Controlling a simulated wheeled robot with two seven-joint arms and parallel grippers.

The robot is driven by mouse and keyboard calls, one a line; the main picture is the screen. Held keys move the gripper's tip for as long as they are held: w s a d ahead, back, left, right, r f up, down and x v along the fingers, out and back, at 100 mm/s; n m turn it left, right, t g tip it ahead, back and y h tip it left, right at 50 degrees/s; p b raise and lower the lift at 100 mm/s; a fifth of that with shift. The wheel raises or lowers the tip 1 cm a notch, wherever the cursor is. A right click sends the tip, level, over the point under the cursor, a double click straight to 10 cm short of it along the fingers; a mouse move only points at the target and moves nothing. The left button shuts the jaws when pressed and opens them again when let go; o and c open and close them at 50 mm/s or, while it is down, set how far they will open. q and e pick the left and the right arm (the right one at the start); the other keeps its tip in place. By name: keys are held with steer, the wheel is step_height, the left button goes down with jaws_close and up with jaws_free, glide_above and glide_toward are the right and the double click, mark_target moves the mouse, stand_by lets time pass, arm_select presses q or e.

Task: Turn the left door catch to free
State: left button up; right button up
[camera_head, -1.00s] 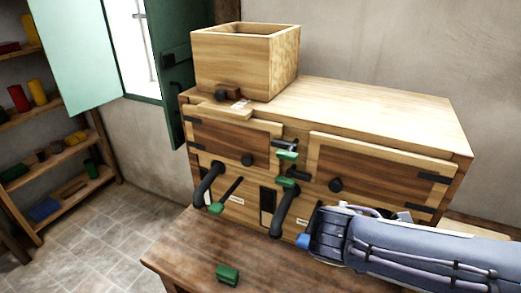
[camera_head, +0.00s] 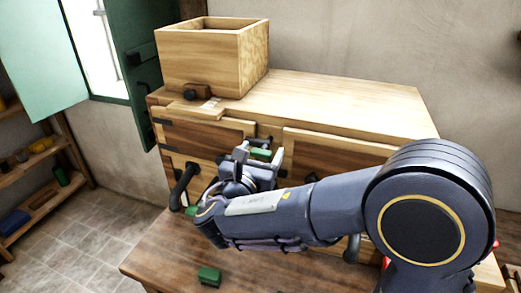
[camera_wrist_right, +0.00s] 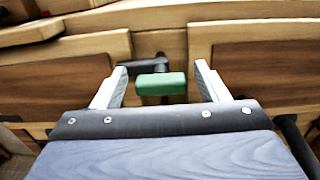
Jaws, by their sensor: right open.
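The left door catch (camera_wrist_right: 150,66) is a black lever with a green grip (camera_wrist_right: 161,85). In the right wrist view its black arm reaches left over the edge of the brown left door (camera_wrist_right: 75,62). In the head view the green grip (camera_head: 261,154) shows between the fingers. My right gripper (camera_head: 259,157) is open, with one finger on each side of the green grip; contact is not visible. Its fingers (camera_wrist_right: 160,74) also show in the wrist view. The lower catch is hidden behind my right arm. My left gripper is out of view.
The right door (camera_head: 320,158) is beside the catch. An open wooden box (camera_head: 205,60) stands on the cabinet top (camera_head: 330,105). A black curved handle (camera_head: 183,184) sticks out at the left. A green block (camera_head: 209,276) lies on the brown table (camera_head: 165,255).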

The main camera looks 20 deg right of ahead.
steer(key=shift+w+d, duration=0.1)
steer(key=shift+w, duration=0.05)
steer(key=shift+c, duration=0.5)
steer(key=c, duration=0.9)
steer(key=shift+f+m+b, duration=0.25)
steer(key=shift+m+b, duration=0.35)
steer(key=shift+b, duration=0.35)
steer(key=m+b, duration=0.5)
steer(key=b, duration=0.1)
steer(key=m+b, duration=0.5)
steer(key=b, duration=0.2)
steer(key=shift+d+f, duration=0.15)
steer(key=shift+r+m+b, duration=0.2)
steer(key=shift+m+b, duration=1.2)
steer(key=shift+b, duration=0.3)
steer(key=o, duration=1)
